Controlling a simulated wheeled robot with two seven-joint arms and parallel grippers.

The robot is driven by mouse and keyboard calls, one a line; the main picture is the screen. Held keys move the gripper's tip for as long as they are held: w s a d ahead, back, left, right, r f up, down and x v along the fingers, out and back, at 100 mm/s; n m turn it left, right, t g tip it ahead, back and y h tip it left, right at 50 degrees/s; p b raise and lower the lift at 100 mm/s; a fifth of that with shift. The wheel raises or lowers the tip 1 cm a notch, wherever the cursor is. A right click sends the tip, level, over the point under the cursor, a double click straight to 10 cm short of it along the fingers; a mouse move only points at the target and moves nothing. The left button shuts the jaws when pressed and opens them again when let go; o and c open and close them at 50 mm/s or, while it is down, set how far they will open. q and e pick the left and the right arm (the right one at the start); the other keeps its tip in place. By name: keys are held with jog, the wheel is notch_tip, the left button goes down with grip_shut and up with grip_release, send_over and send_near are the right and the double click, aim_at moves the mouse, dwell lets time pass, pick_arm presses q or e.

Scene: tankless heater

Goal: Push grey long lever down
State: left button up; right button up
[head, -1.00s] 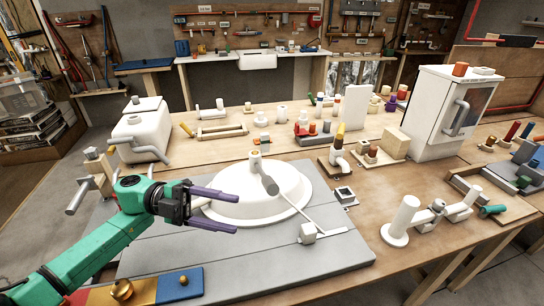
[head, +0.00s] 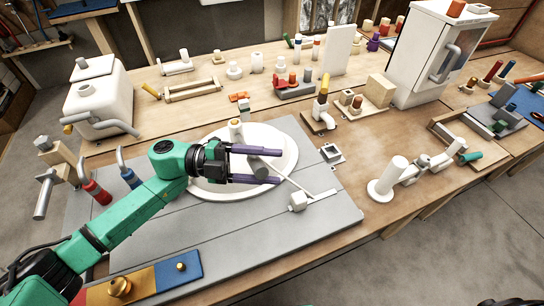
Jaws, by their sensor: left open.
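A grey cylindrical lever (head: 257,167) slants over a round white dish (head: 214,187) on the grey board, running down from a pale upright post (head: 236,131). A thin rod (head: 292,183) runs on from near it towards a small grey block (head: 298,201). My left gripper (head: 281,165) comes in from the left, with its two purple fingers apart. In the picture the fingers pass on either side of the lever's lower part; whether they touch it cannot be told. My right gripper is not seen.
A white tank (head: 99,92) is at the back left, and a white cabinet (head: 425,60) at the back right. The grey board (head: 230,240) is mostly clear in front.

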pick_arm(q)
jog(key=shift+s+d, duration=0.15)
jog(key=shift+d, duration=0.45)
grip_shut()
dwell(1.0)
